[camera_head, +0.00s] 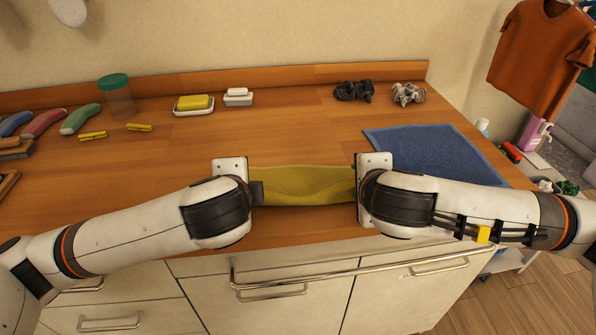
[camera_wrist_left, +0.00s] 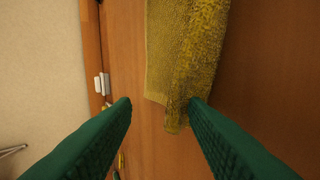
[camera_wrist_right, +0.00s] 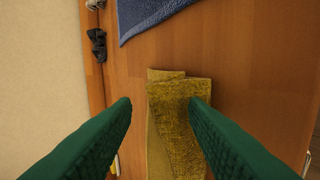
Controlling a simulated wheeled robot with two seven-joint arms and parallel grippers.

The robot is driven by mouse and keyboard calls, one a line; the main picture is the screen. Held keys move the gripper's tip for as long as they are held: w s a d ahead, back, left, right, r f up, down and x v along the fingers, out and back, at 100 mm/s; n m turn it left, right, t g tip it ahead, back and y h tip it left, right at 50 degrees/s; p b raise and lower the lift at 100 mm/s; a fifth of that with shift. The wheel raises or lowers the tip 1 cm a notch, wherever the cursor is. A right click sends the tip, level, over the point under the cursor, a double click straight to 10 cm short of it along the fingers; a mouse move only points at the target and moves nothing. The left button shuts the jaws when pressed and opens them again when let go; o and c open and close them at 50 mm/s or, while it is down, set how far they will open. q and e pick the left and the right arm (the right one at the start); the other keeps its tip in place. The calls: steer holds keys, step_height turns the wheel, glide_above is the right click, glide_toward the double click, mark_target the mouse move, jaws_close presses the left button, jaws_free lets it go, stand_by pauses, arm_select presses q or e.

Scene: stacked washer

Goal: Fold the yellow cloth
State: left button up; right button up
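The yellow cloth (camera_head: 305,186) lies on the wooden counter near its front edge, as a long strip between my two grippers. In the right wrist view two overlapping layers of the cloth (camera_wrist_right: 181,118) show, with slightly offset ends. My left gripper (camera_wrist_left: 160,102) is open; the cloth's end (camera_wrist_left: 180,70) reaches between its green fingers, close to the right-hand fingertip in that view. My right gripper (camera_wrist_right: 160,102) is also open, with the cloth's other end between its fingers, near the right-hand fingertip. In the head view both grippers' fingers are mostly hidden by my wrists.
A blue towel (camera_head: 432,150) lies right of the cloth. Dark socks (camera_head: 354,91) lie at the back right. The counter's middle is clear.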

arm_select(q)
steer(key=s+r, duration=0.6)
steer(key=r, duration=0.3)
arm_select(e)
steer(key=s+r, duration=0.6)
steer(key=r, duration=0.3)
